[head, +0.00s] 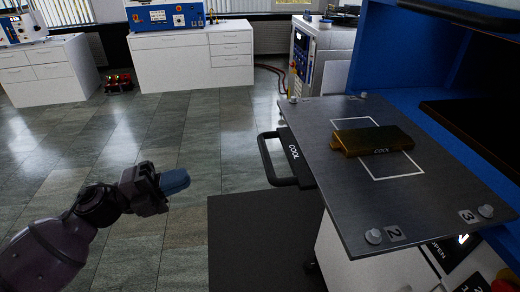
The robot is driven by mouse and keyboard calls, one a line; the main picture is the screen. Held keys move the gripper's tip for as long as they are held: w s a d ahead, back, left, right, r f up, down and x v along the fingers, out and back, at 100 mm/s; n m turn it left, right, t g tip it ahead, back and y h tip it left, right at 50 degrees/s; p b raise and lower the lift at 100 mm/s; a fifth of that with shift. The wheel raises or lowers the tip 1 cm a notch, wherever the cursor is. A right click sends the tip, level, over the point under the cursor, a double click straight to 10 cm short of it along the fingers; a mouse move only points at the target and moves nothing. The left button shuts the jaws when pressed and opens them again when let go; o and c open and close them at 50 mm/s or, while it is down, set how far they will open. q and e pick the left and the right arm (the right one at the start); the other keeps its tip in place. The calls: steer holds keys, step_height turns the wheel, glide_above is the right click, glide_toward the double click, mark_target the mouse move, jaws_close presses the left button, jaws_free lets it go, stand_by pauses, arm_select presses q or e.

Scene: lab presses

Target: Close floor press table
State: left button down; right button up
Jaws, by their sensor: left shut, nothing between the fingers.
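The floor press (380,35) is a blue-framed machine at the right. Its grey metal table (340,205) sticks out from the frame to the left, with a white outlined rectangle on top. A brass-coloured block marked COOL (373,140) lies inside that outline. A black handle (272,165) marked COOL sits at the table's left edge. My left gripper (174,181) is shut and empty, over the floor to the left of the handle and apart from it. My right gripper is not in view.
White drawer cabinets (190,62) with blue equipment stand at the back. A white control cabinet (325,50) stands behind the table. A dark mat (250,245) lies on the floor below the table's left side. The tiled floor (190,120) at centre left is clear.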

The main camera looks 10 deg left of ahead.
arm_select(q)
steer(key=w+d+r+m+g+p, duration=0.1)
steer(key=w+d+r+p, duration=0.1)
steer(key=d, duration=1.1)
steer(key=shift+w+d+r+g+h+p, duration=0.2)
steer(key=shift+w+d+g+h+p, duration=0.15)
steer(key=shift+w+p, duration=0.3)
